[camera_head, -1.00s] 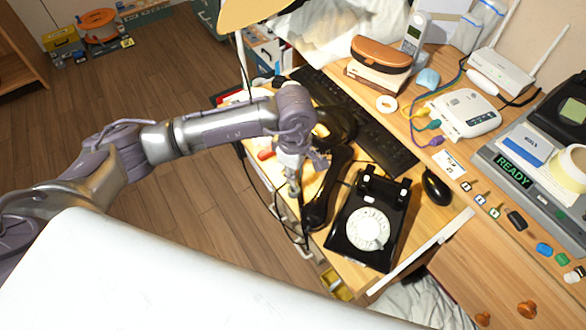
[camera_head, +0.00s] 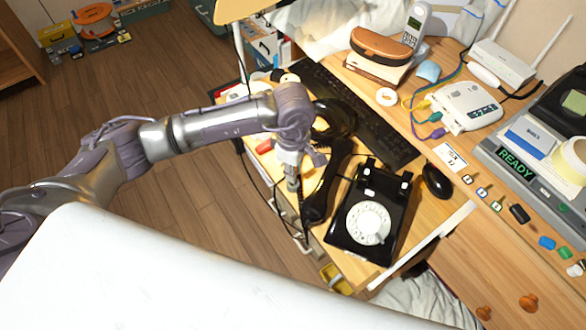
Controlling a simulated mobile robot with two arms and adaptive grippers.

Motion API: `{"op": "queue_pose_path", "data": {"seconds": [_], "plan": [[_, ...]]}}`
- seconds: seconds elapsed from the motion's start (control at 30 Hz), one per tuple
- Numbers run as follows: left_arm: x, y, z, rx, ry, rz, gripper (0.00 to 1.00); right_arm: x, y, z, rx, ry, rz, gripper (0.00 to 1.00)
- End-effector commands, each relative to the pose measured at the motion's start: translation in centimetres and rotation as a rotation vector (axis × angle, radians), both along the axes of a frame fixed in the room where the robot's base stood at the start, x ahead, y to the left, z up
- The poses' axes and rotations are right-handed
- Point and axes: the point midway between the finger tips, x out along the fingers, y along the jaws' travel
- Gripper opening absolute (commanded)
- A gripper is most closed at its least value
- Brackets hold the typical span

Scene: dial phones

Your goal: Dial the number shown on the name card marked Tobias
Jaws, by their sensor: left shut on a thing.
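A black rotary phone (camera_head: 346,238) with a white dial (camera_head: 368,223) sits near the desk's front corner; its cradle is empty. The black handset (camera_head: 326,185) is off the cradle, to the left of the phone. My left gripper (camera_head: 303,172) is at the handset's left side and shut on it; the exact contact is partly hidden by the gripper. A small white card (camera_head: 451,157) with dark writing lies right of the keyboard; its writing is too small to read. My right gripper is not in view.
A black keyboard (camera_head: 385,133) lies behind the phone and a black mouse (camera_head: 437,181) to its right. A dark rounded object (camera_head: 335,118) is behind the gripper. A grey device reading READY (camera_head: 516,166) and a white router (camera_head: 502,66) stand at right.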

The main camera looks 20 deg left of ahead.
Motion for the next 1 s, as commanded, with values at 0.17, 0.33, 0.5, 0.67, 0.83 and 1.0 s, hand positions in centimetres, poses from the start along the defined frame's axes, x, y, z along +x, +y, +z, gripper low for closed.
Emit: {"op": "queue_pose_path", "data": {"seconds": [0.17, 0.33, 0.5, 0.67, 0.83, 1.0], "plan": [[0.0, 0.01, 0.02, 0.0, 0.0, 0.0, 0.0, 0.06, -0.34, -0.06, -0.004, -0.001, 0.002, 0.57], [0.0, 0.02, 0.02, 0.0, 0.0, 0.0, 0.0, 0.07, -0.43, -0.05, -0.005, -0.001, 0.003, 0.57], [0.02, 0.03, 0.0, 0.0, 0.0, 0.0, 0.0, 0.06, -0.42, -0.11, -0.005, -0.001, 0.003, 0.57], [0.07, 0.04, -0.06, 0.0, -0.001, 0.0, 0.0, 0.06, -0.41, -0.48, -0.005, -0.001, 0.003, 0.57], [0.08, 0.04, 0.04, 0.0, -0.001, 0.0, 0.0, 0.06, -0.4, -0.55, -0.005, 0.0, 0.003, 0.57], [0.06, 0.04, 0.04, 0.0, -0.001, 0.0, 0.0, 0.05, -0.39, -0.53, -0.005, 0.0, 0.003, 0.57]]}}
